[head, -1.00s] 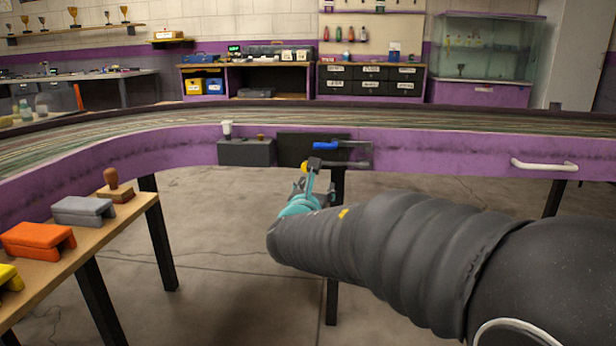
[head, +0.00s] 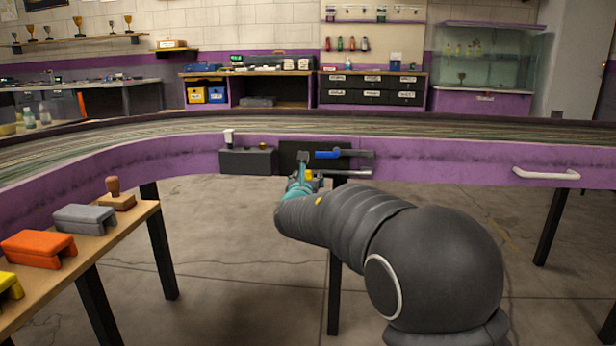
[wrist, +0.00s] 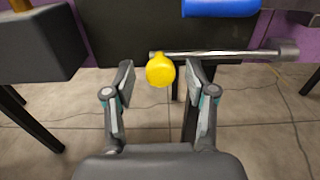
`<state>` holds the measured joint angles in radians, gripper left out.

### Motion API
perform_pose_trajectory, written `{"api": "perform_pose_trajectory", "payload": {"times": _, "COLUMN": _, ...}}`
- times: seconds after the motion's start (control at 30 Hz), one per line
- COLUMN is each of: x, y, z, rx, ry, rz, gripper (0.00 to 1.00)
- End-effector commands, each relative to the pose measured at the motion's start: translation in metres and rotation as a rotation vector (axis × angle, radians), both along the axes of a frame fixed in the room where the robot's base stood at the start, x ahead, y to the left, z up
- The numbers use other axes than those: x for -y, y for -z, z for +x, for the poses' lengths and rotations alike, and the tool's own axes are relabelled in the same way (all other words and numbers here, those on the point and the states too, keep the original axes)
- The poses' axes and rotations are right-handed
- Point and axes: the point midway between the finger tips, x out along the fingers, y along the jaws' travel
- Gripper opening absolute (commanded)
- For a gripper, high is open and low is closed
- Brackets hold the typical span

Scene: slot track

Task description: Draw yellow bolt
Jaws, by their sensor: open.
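The yellow bolt's round knob (wrist: 160,71) sits at the left end of a silver rod (wrist: 225,53), low on the dark plate of the purple track side. In the head view the knob (head: 309,174) shows just beside my gripper. My gripper (wrist: 160,78) is open, with one finger on each side of the knob; I cannot tell if either finger touches it. A blue bolt handle (head: 327,154) lies just above on the same plate, and its underside shows in the wrist view (wrist: 220,7).
A dark grey box (head: 248,161) with a white switch (head: 228,135) is fixed left of the plate. A white handle (head: 546,174) is on the right. A wooden bench (head: 80,262) with orange and grey blocks stands at left. Floor below is clear.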

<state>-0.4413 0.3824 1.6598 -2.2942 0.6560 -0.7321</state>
Motion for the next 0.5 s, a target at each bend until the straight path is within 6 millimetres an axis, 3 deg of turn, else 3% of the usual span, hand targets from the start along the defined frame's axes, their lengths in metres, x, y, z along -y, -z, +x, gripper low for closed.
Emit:
{"api": "perform_pose_trajectory", "payload": {"times": 0.2, "x": 0.001, "y": 0.000, "z": 0.015, "rx": 0.000, "ry": 0.001, "rz": 0.000, "gripper": 0.56}}
{"api": "perform_pose_trajectory", "payload": {"times": 0.5, "x": 0.001, "y": 0.000, "z": 0.016, "rx": 0.000, "ry": 0.001, "rz": 0.001, "gripper": 0.54}}
